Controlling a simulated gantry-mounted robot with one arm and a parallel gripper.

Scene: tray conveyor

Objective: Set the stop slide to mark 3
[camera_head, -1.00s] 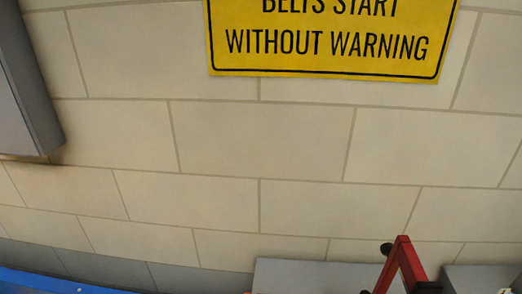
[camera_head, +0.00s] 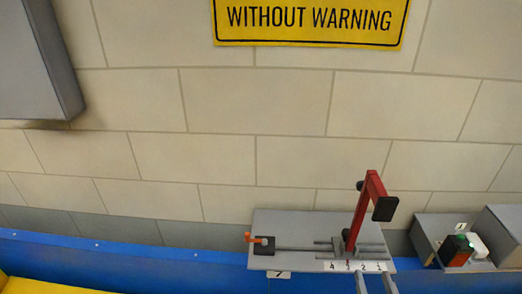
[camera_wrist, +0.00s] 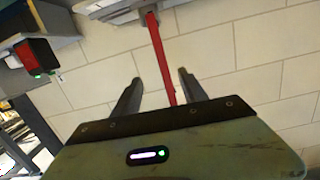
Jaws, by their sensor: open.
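The stop slide (camera_head: 350,246) sits on rails on a grey plate (camera_head: 290,222) at the lower right of the head view. Its upright red arm (camera_head: 366,205) carries a black pad. A white scale (camera_head: 374,267) below shows 4, 2 and 1 from left to right; the slide base stands above it, near the hard-to-read place between 4 and 2. My gripper (camera_head: 375,284) is at the bottom edge, below the scale. In the wrist view my gripper (camera_wrist: 158,90) is open, with the red arm (camera_wrist: 160,55) appearing between its fingers; contact cannot be told.
An orange-handled black block (camera_head: 264,245) is at the plate's left end. A grey box with red-and-green and white buttons (camera_head: 457,248) stands to the right. A blue rail (camera_head: 130,262) runs along the front left. A grey cabinet (camera_head: 35,60) hangs upper left.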

